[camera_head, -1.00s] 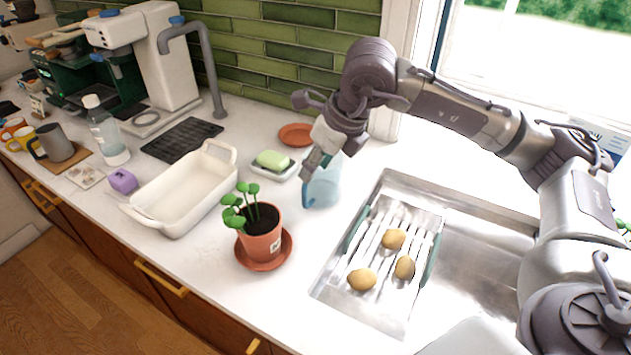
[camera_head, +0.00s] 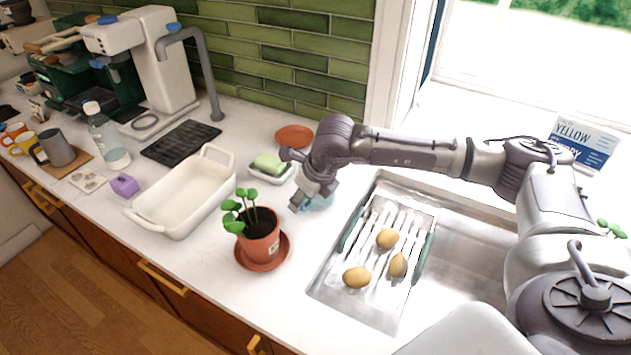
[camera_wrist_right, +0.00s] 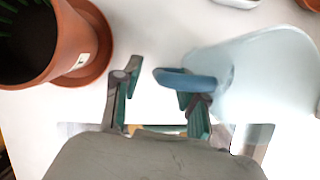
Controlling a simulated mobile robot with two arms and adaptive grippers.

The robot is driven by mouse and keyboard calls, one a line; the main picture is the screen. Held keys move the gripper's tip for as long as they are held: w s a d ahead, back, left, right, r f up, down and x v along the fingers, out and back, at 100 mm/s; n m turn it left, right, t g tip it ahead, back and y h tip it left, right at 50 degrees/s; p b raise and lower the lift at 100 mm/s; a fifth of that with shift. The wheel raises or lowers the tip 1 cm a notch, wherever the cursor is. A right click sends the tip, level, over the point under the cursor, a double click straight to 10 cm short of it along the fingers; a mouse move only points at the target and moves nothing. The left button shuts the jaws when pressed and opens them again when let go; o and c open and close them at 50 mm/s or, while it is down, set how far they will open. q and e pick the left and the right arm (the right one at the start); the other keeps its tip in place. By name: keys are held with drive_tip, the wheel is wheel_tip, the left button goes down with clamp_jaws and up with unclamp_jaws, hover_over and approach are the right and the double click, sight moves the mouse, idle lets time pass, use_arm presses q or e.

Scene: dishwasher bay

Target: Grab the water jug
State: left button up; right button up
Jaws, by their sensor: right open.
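The water jug (camera_wrist_right: 265,75) is pale translucent blue with a darker blue handle (camera_wrist_right: 185,80). In the head view, only a small part of the jug (camera_head: 320,203) shows below my right gripper (camera_head: 301,186), which hides the rest. In the wrist view, my right gripper (camera_wrist_right: 160,88) is open. The handle lies by its right finger and its end reaches into the gap between the fingers. I cannot tell whether they touch. My left gripper is not in view.
A potted plant (camera_head: 259,240) on a terracotta saucer stands close left of the gripper. A green sponge (camera_head: 270,163) sits on a dish behind. The sink (camera_head: 465,255) with a rack of potatoes is to the right. A white baking dish (camera_head: 160,222) stands farther left.

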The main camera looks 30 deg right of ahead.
drive_tip(key=shift+w+f, duration=0.15)
drive_tip(key=shift+f, duration=0.25)
drive_tip(key=shift+c, duration=0.3)
clamp_jaws()
drive_tip(key=shift+r, duration=0.25)
